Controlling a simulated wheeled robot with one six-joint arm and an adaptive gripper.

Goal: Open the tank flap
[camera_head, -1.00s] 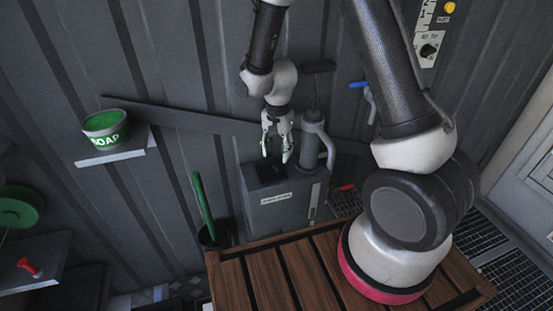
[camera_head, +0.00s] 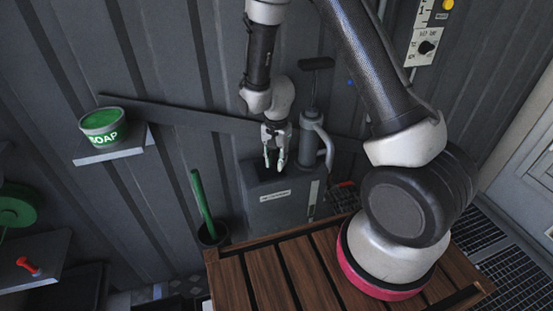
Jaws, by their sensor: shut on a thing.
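The grey tank (camera_head: 283,211) stands against the wall behind the wooden deck, with a pale label on its front. My gripper (camera_head: 273,166) reaches down from above to the tank's top. Its two fingers are close together and shut on the tank flap there. The flap is small and dark at this distance and mostly hidden by the fingers, so I cannot tell its angle.
A hand pump (camera_head: 308,140) with a black T-handle stands right beside my gripper. A green-handled brush (camera_head: 201,200) stands in a dark holder left of the tank. A soap tub (camera_head: 103,127) sits on a shelf (camera_head: 112,153). The slatted wooden deck (camera_head: 270,278) is clear in front.

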